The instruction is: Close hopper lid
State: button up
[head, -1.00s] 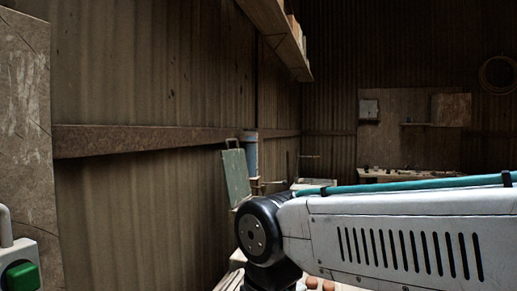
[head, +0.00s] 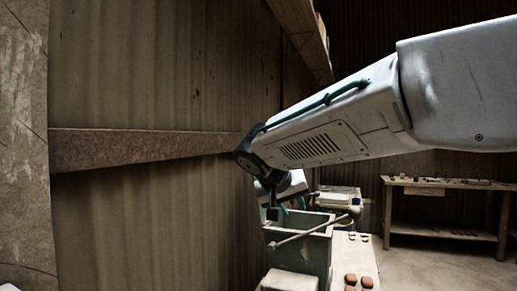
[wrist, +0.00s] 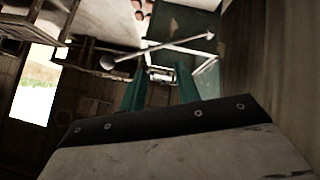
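The hopper (head: 312,258) is a dark green box with an open top, in the middle of the head view. No lid can be made out in the head view now; my arm covers the area above and behind the hopper. My gripper (head: 292,208) points down over the hopper's rim. In the wrist view its two teal fingers (wrist: 162,72) are spread apart with a gap between them. A small pale piece shows in that gap, but I cannot tell what it is or whether the fingers touch it. A dark green surface (wrist: 188,22), probably the hopper, shows beyond the fingers.
A metal rod with a round knob (head: 354,212) crosses in front of the hopper. A pale block (head: 290,281) is before it, and several reddish pieces (head: 366,282) lie to its right. A corrugated wall (head: 150,215) runs close on the left. A workbench (head: 445,185) stands back right.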

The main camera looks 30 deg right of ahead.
jog(key=w+d+r+m+t+h, duration=0.15)
jog(key=w+r, duration=0.25)
jog(key=w, duration=0.6)
jog(key=w+d+r+m+t+h, duration=0.1)
jog(key=w+d+r+t+h, duration=0.2)
jog(key=w, duration=0.7)
jog(key=w+d+r+m+t+h, duration=0.1)
jog(key=w+r+m+t+h, duration=0.1)
jog(key=w+r, duration=0.6)
jog(key=shift+n+y, duration=0.25)
jog(key=w+d, duration=0.1)
jog(key=w, duration=0.1)
jog(key=w+d+f, duration=0.1)
jog(key=w+d, duration=0.1)
jog(key=w+d+f, duration=0.1)
jog(key=w+d, duration=0.1)
jog(key=shift+d+f, duration=0.15)
jog(key=shift+d, duration=0.05)
jog(key=shift+w+d, duration=0.15)
jog(key=shift+d, duration=0.15)
grip_shut()
